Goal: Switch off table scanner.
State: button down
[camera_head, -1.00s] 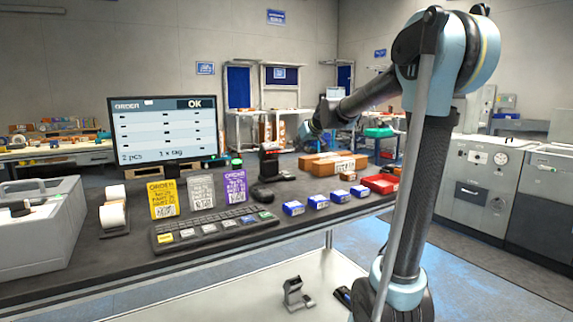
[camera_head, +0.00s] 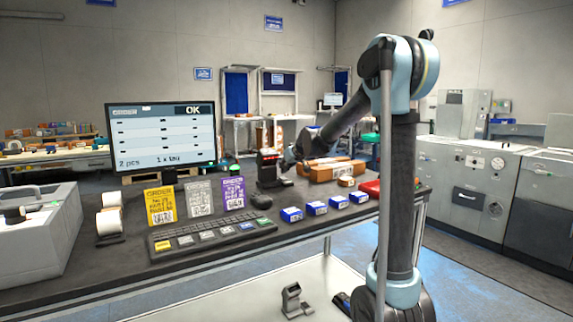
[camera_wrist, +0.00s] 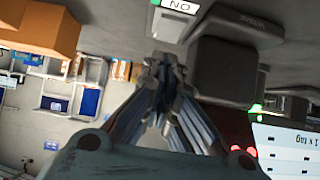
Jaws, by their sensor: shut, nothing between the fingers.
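The table scanner (camera_head: 267,172) is a black upright device with a red-lit head, standing on the dark table right of the monitor. In the wrist view, which is upside down, its dark body (camera_wrist: 237,68) is close by, right of the fingers. A small white-and-green plate (camera_wrist: 178,6) at the top edge there reads ON when turned upright. My gripper (camera_head: 288,160) is at the scanner's right side in the head view; I cannot tell whether it touches. Its fingers (camera_wrist: 164,58) are shut and empty, pointing toward the scanner's base and the plate.
A cardboard box (camera_head: 330,170) stands just right of my gripper. The monitor (camera_head: 162,138) reads OK. A red tray (camera_head: 371,188) is at the right end.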

aim_at(283, 179)
jog(key=shift+w+f, duration=0.1)
jog(key=shift+f, duration=0.75)
jog(key=shift+a, duration=0.1)
jog(key=shift+w+a+f+g+h, duration=0.2)
jog(key=shift+g+h, duration=0.15)
jog(key=shift+g, duration=0.15)
jog(key=shift+w+a+f+g+h, duration=0.1)
jog(key=shift+w+f+g+h, duration=0.05)
jog(key=shift+g+h, duration=0.3)
jog(key=shift+s+d+f, duration=0.15)
jog(key=shift+s, duration=0.1)
